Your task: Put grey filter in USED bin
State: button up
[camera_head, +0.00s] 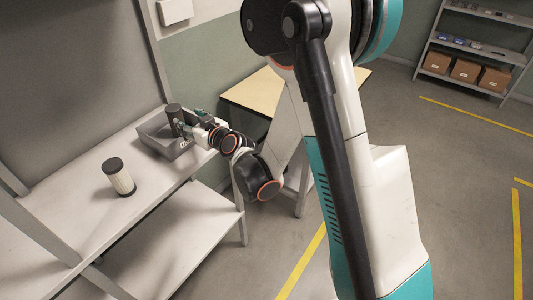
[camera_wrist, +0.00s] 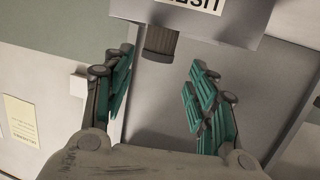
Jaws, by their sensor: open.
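A dark grey filter (camera_head: 175,120) stands upright in the grey bin (camera_head: 178,152) on the shelf, its lower part hidden by the bin walls. In the wrist view the filter (camera_wrist: 160,42) shows past the bin wall (camera_wrist: 240,36), between and beyond my fingers. The bin's label (camera_wrist: 195,4) is upside down and cut off by the picture edge. My gripper (camera_head: 190,126) is at the bin, close to the filter. In the wrist view my gripper (camera_wrist: 158,92) has its teal fingers wide apart with nothing held between them.
A pale filter with a black cap (camera_head: 119,178) stands on the white shelf (camera_head: 75,207) left of the bin. A pale-topped table (camera_head: 262,95) is behind my arm. A rack with brown boxes (camera_head: 467,70) stands far right. Yellow lines mark the open floor.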

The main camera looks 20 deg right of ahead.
jog(key=s+d+r+m+g+h, duration=0.1)
jog(key=s+d+r+g, duration=0.15)
jog(key=s, duration=0.45)
jog(key=s+d+r+g+h, duration=0.1)
jog(key=s+d+r, duration=0.3)
jog(key=s, duration=0.3)
jog(key=s+d+r+m+g+h, duration=0.1)
jog(key=s+d+r+g, duration=0.2)
jog(key=s, duration=0.5)
jog(key=s+d+m+h, duration=0.1)
jog(key=s+d, duration=0.2)
jog(key=s, duration=0.3)
jog(key=s+d+f+m+h, duration=0.1)
jog(key=s+d+h, duration=0.1)
jog(key=s, duration=0.5)
jog(key=shift+d+f+m+g, duration=0.25)
jog(key=shift+d+g, duration=0.2)
jog(key=shift+d, duration=0.45)
